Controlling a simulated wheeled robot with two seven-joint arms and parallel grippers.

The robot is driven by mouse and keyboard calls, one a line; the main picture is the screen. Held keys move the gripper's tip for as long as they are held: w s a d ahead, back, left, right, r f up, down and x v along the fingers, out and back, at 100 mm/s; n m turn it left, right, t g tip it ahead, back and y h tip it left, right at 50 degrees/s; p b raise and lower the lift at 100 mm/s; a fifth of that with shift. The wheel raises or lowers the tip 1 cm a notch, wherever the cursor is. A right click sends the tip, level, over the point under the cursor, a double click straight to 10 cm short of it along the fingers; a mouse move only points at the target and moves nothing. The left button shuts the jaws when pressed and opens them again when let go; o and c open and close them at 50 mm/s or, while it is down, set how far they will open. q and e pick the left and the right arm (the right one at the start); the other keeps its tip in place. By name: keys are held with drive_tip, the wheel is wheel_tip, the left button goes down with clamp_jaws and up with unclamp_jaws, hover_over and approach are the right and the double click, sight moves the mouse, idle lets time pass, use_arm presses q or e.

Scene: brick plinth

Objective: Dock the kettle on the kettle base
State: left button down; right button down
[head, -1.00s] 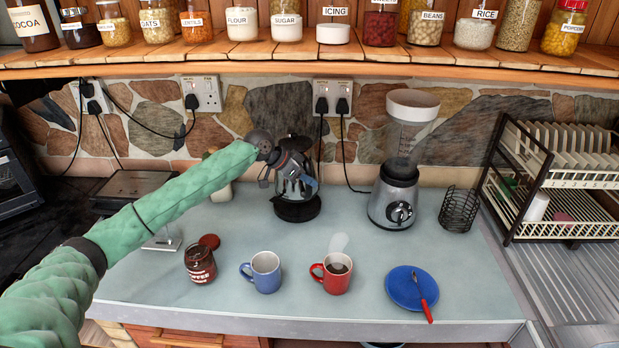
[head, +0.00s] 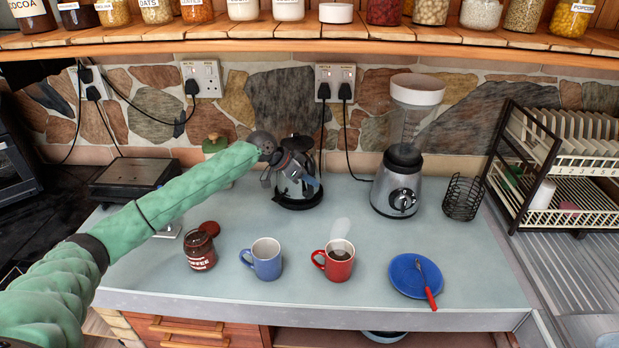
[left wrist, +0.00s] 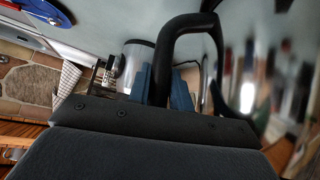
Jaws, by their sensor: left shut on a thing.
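The kettle (head: 293,186), shiny steel with a black lid, stands upright at the back of the counter. The black round kettle base (head: 300,204) shows directly under it. I cannot tell whether the kettle's bottom touches the base or sits slightly above it. My left gripper (head: 308,178) reaches in from the left and covers part of the kettle. In the left wrist view, its blue fingers (left wrist: 165,88) are shut on the black kettle handle (left wrist: 188,24), with the steel body beside it. My right gripper is not in view.
A blender (head: 400,185) stands right of the kettle, with a wire basket (head: 462,203) and dish rack (head: 560,215) beyond. A coffee jar (head: 200,252), blue mug (head: 264,260), red mug (head: 337,262) and blue plate (head: 406,278) line the front. A shelf (head: 300,36) hangs above.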

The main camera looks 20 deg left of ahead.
use_arm(q)
drive_tip(key=shift+r, duration=0.1)
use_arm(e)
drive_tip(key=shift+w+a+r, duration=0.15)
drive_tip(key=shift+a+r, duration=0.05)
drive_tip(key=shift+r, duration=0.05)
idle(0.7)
use_arm(q)
drive_tip(key=shift+p, duration=0.3)
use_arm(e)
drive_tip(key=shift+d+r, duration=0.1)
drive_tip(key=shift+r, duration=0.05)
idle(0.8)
use_arm(q)
drive_tip(key=shift+f, duration=0.2)
